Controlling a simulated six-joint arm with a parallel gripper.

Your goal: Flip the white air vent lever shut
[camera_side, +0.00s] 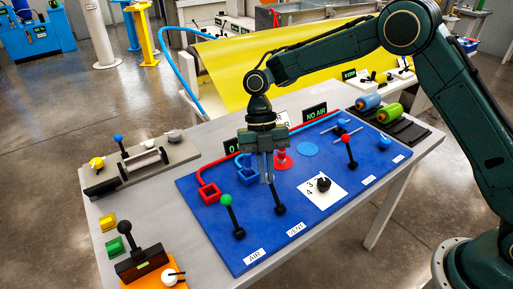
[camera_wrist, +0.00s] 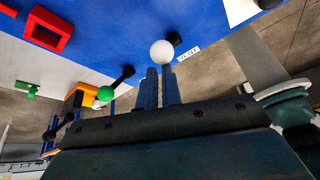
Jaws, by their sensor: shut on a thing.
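The white-knobbed vent lever (camera_wrist: 163,51) shows in the wrist view with its white ball at my fingertips. In the side view its black stem and base (camera_side: 280,209) stand on the blue board (camera_side: 240,258), with the stem leaning up to the left toward my fingers. My gripper (camera_side: 266,180) points down over it, its two fingers close together and shut on the knob. The fingers hide the knob in the side view. In the wrist view my gripper (camera_wrist: 162,75) has its fingers right below the ball. A white label (camera_side: 295,229) lies in front of the lever base.
A green-knobbed lever (camera_side: 226,200) stands left of my gripper, and a red-knobbed lever (camera_side: 347,139) stands to the right. A black dial on a white plate (camera_side: 323,184) is close by on the right. Red and blue square frames (camera_side: 208,192) lie on the left. A "NO AIR" sign (camera_side: 315,113) stands behind.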

